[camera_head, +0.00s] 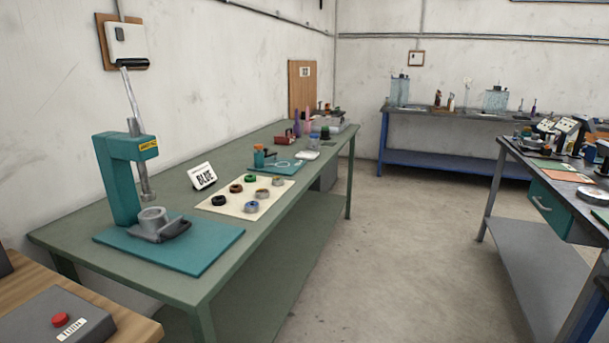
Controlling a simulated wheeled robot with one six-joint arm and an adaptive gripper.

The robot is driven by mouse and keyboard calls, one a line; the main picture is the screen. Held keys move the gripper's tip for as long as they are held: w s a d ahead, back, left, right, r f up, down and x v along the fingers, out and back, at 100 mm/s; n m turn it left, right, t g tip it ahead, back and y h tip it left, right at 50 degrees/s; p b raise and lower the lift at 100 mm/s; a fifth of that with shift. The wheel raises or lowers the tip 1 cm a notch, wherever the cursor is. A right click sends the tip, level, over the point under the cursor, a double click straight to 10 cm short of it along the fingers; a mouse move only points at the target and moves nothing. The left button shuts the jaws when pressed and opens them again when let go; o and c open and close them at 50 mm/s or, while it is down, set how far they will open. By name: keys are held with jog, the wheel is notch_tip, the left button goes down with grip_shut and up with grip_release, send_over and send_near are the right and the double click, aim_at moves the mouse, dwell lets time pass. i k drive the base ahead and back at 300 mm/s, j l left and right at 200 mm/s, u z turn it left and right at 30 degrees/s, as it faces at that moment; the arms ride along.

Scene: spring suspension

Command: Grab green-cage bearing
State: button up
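A ring with green colouring (250,178) lies flat on a cream sheet (228,211) on the long green workbench. It is at the far left of the sheet, the farthest of the left row, behind a reddish-brown ring (236,188) and a black ring (218,200). My gripper is not in view.
A teal arbor press (128,175) stands at the bench's near end. Bottles and small tools crowd the far end. A wooden surface with a red button (59,320) is at lower left. The concrete floor (355,255) right of the bench is clear.

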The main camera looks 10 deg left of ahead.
aim_at(277, 181)
jog(key=i+u, duration=0.2)
jog(key=i, duration=0.3)
jog(key=i+l+u, duration=0.2)
jog(key=i, duration=0.3)
jog(key=i+l+u, duration=0.2)
jog(key=i, duration=0.3)
jog(key=i+l+u, duration=1.05)
